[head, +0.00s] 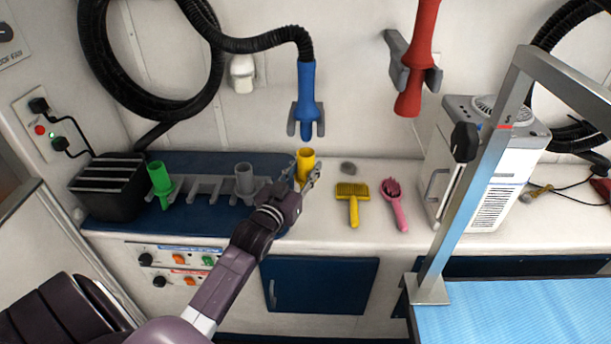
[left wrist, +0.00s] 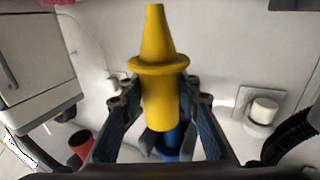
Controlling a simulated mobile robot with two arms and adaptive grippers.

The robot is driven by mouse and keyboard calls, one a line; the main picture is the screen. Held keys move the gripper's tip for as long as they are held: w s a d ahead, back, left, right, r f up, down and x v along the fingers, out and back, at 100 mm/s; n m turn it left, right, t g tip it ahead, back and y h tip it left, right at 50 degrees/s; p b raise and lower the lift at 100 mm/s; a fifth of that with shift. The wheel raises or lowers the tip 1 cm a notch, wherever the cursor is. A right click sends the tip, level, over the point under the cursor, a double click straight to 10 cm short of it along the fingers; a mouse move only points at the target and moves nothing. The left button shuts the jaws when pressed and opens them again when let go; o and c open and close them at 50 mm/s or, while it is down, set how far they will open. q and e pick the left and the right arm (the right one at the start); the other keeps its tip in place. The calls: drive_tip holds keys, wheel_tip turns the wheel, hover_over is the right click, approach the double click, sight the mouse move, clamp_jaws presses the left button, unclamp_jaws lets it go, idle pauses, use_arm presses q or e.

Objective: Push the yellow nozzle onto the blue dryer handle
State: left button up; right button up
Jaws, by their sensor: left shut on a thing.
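The yellow nozzle (head: 305,161) is in my left gripper (head: 312,178), which is shut on it. In the head view its open round end faces up and its lower part is hidden by the gripper. The left wrist view shows the nozzle (left wrist: 158,100) between the fingers (left wrist: 157,110), with its cone and collar. The blue dryer handle (head: 306,88) hangs on a black hose, pointing down, above the nozzle in the head view, with a small visible gap between them. In the left wrist view part of the blue handle (left wrist: 170,140) shows behind the nozzle. My right gripper is out of view.
A rack (head: 205,187) with a green nozzle (head: 159,179) and a grey nozzle (head: 244,178) stands on the left. A yellow brush (head: 353,192) and a pink brush (head: 394,196) lie right. A red dryer handle (head: 419,50) hangs beside a white machine (head: 489,160).

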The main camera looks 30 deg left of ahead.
sight(303, 152)
use_arm(q)
drive_tip(key=shift+w+a+b, duration=0.15)
drive_tip(key=shift+w+a, duration=0.35)
drive_tip(key=shift+w, duration=0.3)
drive_tip(key=shift+w+a+b, duration=0.15)
drive_tip(key=shift+w+a, duration=0.3)
drive_tip(key=shift+w, duration=0.3)
drive_tip(key=shift+p, duration=0.3)
drive_tip(key=shift+r, duration=0.2)
drive_tip(key=shift+r+p, duration=0.8)
drive_tip(key=shift+p, duration=0.25)
drive_tip(key=shift+r, duration=0.15)
idle(0.3)
drive_tip(key=shift+r+p, duration=0.65)
drive_tip(key=shift+p, duration=0.2)
drive_tip(key=shift+r+p, duration=0.8)
drive_tip(key=shift+p, duration=0.05)
idle(0.4)
